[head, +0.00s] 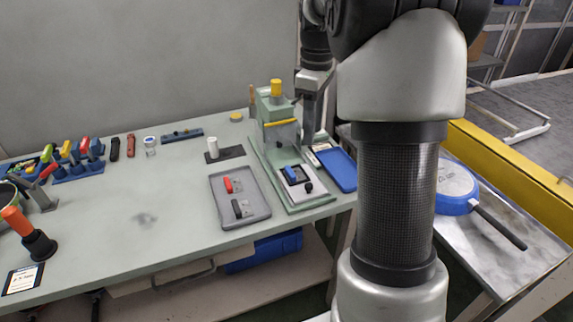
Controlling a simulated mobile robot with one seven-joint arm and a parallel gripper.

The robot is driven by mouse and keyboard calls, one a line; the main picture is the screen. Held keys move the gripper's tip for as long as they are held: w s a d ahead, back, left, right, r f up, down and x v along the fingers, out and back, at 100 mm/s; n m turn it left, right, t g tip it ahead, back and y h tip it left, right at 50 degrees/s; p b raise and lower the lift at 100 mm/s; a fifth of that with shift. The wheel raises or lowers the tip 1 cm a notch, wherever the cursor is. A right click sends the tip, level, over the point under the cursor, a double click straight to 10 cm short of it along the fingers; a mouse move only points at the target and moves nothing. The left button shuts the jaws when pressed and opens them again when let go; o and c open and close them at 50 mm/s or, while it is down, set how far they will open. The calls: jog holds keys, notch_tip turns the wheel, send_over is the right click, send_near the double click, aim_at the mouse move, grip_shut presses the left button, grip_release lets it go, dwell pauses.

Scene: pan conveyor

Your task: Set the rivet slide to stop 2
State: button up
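A green-grey rivet press (278,122) with a yellow cap and yellow bar stands on the right part of the bench. On its base is a light plate (299,192) with a blue block (291,173) and a black knob (308,187). This looks like the rivet slide; stop marks are too small to read. My gripper (309,138) points down just right of the press head, behind the slide in this view. It seems apart from the black knob. Its fingers are small and partly merged with the press, so their opening is unclear.
A grey tray (262,211) with a red and a black part lies left of the press. A blue tray (341,170) lies to its right. A blue pan (455,188) sits on the conveyor table (510,255). Several tools line the bench's back left. The bench middle is clear.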

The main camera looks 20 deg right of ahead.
aim_at(309, 185)
notch_tip(309, 185, down, 17)
jog(key=b, duration=0.3)
jog(key=shift+f, duration=0.1)
grip_shut()
